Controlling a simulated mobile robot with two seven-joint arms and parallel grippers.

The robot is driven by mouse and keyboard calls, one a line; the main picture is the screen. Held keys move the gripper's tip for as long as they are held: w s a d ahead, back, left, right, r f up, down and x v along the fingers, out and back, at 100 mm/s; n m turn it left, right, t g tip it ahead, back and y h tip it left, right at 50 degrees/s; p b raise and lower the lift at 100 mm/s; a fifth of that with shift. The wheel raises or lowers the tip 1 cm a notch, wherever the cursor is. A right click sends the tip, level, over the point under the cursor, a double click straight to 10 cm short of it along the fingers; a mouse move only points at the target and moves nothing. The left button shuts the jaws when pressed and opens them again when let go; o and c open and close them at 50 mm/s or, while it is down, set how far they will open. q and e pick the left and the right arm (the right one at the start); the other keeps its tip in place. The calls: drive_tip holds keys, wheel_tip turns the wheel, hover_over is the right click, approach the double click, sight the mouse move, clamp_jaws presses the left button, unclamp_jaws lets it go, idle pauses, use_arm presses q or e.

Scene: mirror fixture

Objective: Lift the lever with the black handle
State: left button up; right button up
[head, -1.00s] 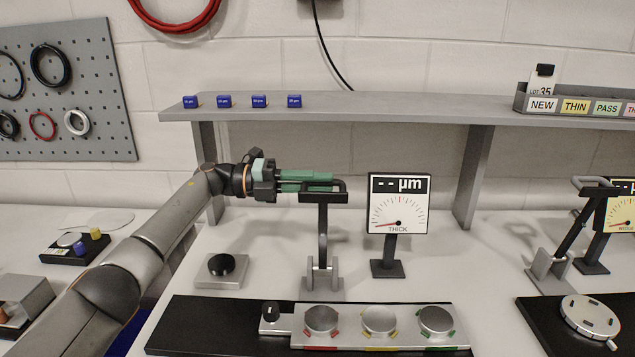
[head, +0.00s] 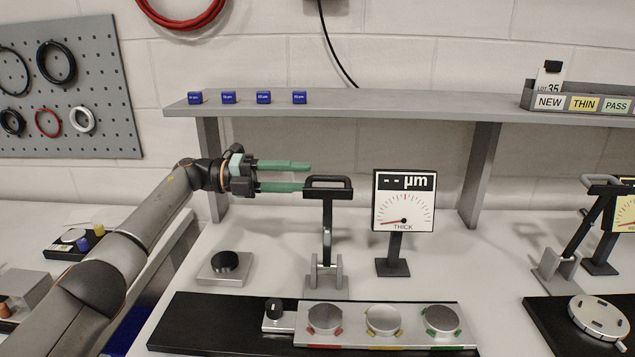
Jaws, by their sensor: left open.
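The lever with the black handle (head: 328,192) stands upright near the middle of the head view, on a grey bracket (head: 325,284) behind the black base plate. Its handle is a black bar with a loop on top. My left gripper (head: 306,177) is open, with its two green fingers one above the other, pointing right. Its fingertips are just left of the handle, the lower one close to its left end; I cannot tell whether they touch. Nothing is between the fingers. My right gripper is not in view.
A dial gauge marked THICK (head: 403,203) stands right of the lever. A grey shelf (head: 400,108) runs above and behind. The black base plate (head: 225,322) carries three round discs in front. A second, tilted lever (head: 575,235) stands at the far right.

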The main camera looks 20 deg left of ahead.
use_arm(q)
drive_tip(key=b+v, duration=0.1)
drive_tip(key=v, duration=0.6)
drive_tip(key=shift+a, duration=0.25)
drive_tip(key=shift+s, duration=0.1)
